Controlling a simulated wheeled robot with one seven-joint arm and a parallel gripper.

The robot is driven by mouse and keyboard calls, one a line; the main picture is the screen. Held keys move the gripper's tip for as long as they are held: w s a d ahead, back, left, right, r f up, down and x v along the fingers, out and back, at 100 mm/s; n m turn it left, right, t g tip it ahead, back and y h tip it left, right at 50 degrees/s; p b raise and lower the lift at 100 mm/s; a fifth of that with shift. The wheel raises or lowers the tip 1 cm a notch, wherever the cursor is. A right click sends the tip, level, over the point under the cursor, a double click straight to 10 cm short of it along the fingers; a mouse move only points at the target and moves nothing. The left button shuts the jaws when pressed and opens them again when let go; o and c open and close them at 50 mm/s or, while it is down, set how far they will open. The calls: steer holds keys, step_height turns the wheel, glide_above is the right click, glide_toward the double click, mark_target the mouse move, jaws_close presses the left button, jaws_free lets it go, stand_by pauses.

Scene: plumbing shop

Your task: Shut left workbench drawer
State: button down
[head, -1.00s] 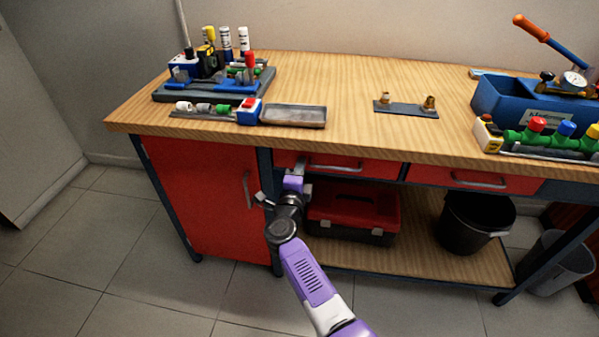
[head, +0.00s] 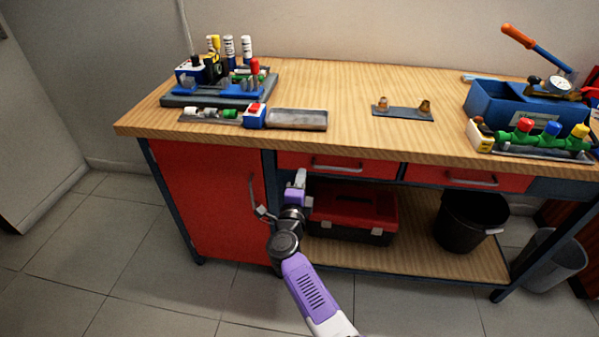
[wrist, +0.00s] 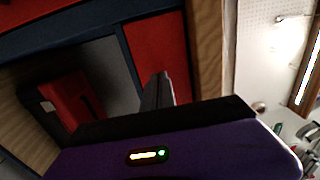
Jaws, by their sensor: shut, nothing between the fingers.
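The left workbench drawer (head: 370,168) is a red front with a silver bar handle (head: 337,167), just under the wooden top. Its front looks level with the right drawer (head: 450,178), with no open gap seen. My gripper (head: 301,177) is shut and empty, near the lower left corner of the left drawer and left of its handle. In the head view I cannot tell whether it touches the front. In the wrist view the shut fingers (wrist: 160,88) show before a red panel (wrist: 160,55), which appears to be the drawer front.
A red cabinet door (head: 205,205) with a bar handle is left of my gripper. A red toolbox (head: 355,210) and a black bucket (head: 465,222) are on the lower shelf. Tools and fittings stand on the wooden top (head: 345,95). A grey bin (head: 550,262) is at right.

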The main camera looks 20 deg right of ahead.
steer(key=p+v, duration=0.2)
steer(key=v, duration=0.7)
steer(key=s+a+r+n+t+y, duration=0.3)
steer(key=s+r+n+t+y, duration=0.15)
steer(key=r+n, duration=0.45)
steer(key=s+d+r+n+g+y+p, duration=0.1)
steer(key=s+n, duration=0.6)
steer(key=s, duration=1.5)
steer(key=s+d+r+n+g+y+p, duration=0.2)
steer(key=s+n, duration=0.6)
steer(key=s, duration=1.4)
steer(key=shift+g+y+p, duration=0.4)
steer(key=shift+g+y, duration=0.35)
steer(key=shift+g, duration=0.4)
steer(key=shift+s+r, duration=0.1)
